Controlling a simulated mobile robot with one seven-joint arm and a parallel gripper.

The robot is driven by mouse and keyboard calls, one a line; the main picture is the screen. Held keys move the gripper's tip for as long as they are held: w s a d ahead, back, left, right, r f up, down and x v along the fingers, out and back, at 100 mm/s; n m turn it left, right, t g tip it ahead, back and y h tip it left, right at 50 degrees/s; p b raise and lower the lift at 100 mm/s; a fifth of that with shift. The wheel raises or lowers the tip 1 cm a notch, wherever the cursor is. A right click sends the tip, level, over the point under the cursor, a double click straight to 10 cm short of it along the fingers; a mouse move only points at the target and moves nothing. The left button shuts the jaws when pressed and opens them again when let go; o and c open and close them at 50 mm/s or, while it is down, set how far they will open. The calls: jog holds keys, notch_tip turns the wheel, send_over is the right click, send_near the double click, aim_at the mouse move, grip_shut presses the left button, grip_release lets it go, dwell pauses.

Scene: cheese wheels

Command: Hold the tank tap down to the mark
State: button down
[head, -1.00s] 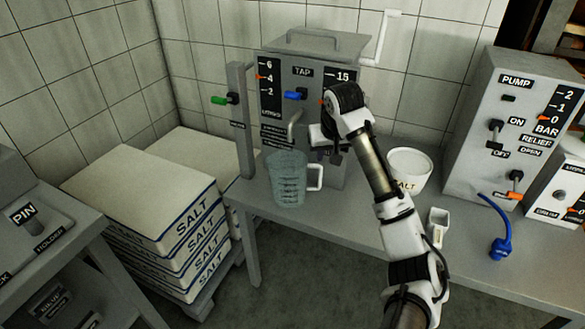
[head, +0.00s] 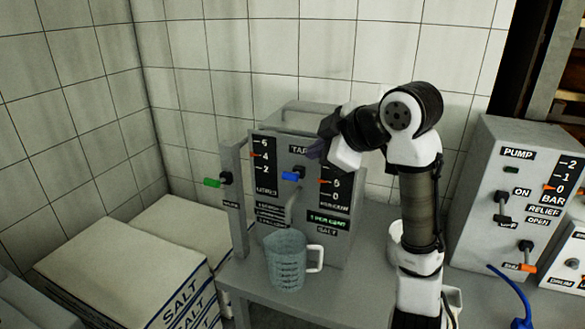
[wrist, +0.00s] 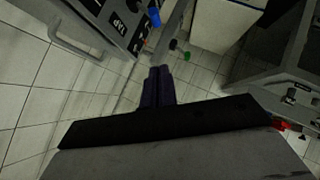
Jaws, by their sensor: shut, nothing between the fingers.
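The tank (head: 268,190) is a grey box on the bench with two dark scales with orange pointers, the left one in litres. Its tap has a blue handle (head: 292,175) pointing left, on the front below the TAP label. It also shows as a blue patch in the wrist view (wrist: 153,17). A clear measuring jug (head: 285,262) stands in front of the tank near the spout (head: 293,205). My gripper (head: 314,150) is shut and empty, above and right of the blue handle, apart from it in the wrist view. Its dark closed fingers (wrist: 158,86) show there.
A green-handled lever (head: 213,182) sticks out left on a post beside the tank. The pump box (head: 515,195) stands at the right, with a blue hose (head: 515,290). Salt sacks (head: 130,270) are stacked at the left.

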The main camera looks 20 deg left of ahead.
jog(key=p, duration=0.2)
send_near(286, 175)
jog(key=a, duration=0.4)
jog(key=w+f, duration=0.1)
jog(key=w+f+p, duration=0.1)
jog(key=f, duration=0.1)
jog(key=shift+w+a+f, duration=0.15)
jog(key=shift+w, duration=0.15)
jog(key=shift+f+b, duration=0.15)
jog(key=shift+b, duration=0.2)
